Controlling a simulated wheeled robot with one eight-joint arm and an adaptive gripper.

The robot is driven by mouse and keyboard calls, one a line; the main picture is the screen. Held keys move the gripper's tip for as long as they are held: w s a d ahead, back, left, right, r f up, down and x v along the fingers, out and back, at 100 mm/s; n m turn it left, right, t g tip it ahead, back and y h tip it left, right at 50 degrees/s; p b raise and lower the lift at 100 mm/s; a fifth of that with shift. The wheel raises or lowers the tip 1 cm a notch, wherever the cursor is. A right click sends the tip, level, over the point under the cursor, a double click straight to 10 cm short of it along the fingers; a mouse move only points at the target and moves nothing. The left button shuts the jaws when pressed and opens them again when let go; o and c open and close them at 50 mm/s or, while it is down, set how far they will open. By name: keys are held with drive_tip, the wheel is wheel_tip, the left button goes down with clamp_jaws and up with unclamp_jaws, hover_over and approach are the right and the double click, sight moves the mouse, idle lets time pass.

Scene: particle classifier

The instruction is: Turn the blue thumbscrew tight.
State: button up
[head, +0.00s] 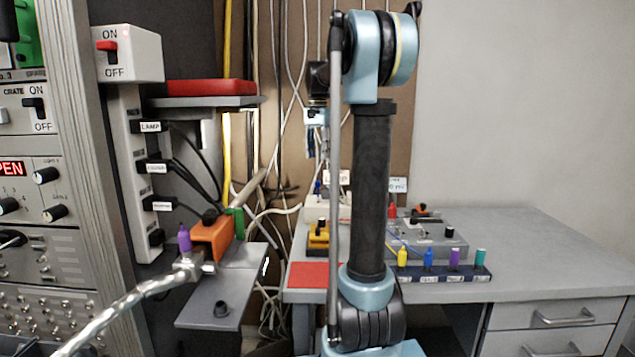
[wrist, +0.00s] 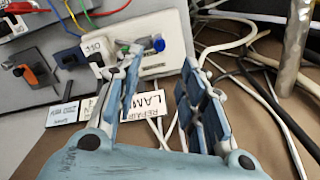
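A small blue knob, which looks like the blue thumbscrew (wrist: 158,45), sits on the edge of a white box (wrist: 165,62) in the wrist view. In the head view a small blue spot (head: 317,187) beside my arm may be the same knob. My gripper (wrist: 163,55) is open, with its two blue-padded fingers apart and nothing between them. The knob appears beyond the fingertips, between their lines, and apart from them. In the head view my gripper (head: 311,148) hangs fingers-down above the bench's left end, partly hidden by my arm.
Loose cables (wrist: 245,45) run close to the box and my fingers. A grey instrument panel (head: 432,238) and a rack with coloured pegs (head: 455,273) stand on the bench (head: 545,240). A red pad (head: 308,275) lies at its front left. The bench's right side is clear.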

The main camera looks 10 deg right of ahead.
sight(318, 184)
wheel_tip(318, 184, down, 10)
drive_tip(key=shift+f, duration=0.25)
idle(0.3)
clamp_jaws()
